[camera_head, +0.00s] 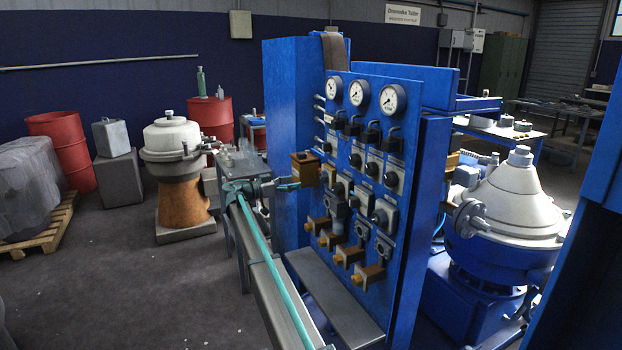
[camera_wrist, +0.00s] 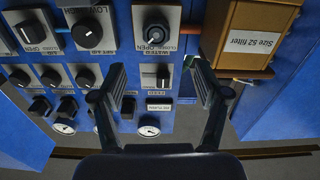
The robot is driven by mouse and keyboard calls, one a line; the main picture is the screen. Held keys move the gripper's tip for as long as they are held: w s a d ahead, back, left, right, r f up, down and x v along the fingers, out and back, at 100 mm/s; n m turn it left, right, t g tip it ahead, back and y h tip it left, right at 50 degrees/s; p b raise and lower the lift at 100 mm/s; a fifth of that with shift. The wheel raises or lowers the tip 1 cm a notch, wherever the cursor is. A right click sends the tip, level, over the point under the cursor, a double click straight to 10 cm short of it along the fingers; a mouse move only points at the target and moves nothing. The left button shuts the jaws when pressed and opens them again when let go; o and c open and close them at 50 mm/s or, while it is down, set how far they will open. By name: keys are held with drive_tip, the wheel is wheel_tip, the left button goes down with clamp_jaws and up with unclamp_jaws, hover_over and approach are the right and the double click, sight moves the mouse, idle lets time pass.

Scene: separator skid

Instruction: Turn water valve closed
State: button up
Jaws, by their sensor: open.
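In the wrist view, the blue panel is seen upside down. A dark round valve knob (camera_wrist: 157,27) on a light plate sits at the top middle, with small open/closed lettering and what looks like a WATER label by it. Its handle's exact setting is too small to tell. My gripper (camera_wrist: 157,67) is open, its two dark fingers spread apart in front of the panel. A smaller switch (camera_wrist: 155,76) shows between the fingertips. Nothing is held, and I cannot see contact. In the head view, the water valve cannot be picked out surely among the panel's controls.
A brown filter box (camera_wrist: 245,38) stands close to my right finger in the wrist view; it shows left of the panel in the head view (camera_head: 305,168). Neighbouring knobs (camera_wrist: 88,32) crowd the left. Gauges (camera_head: 361,93) top the panel (camera_head: 405,200). Open floor (camera_head: 130,285) lies left.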

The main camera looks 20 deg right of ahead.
sight(320, 178)
drive_tip(key=shift+m, duration=0.4)
drive_tip(key=d+p, duration=0.1)
drive_tip(key=d, duration=1)
drive_tip(key=shift+w, duration=0.1)
drive_tip(key=c, duration=1.2)
drive_tip(key=shift+o, duration=0.2)
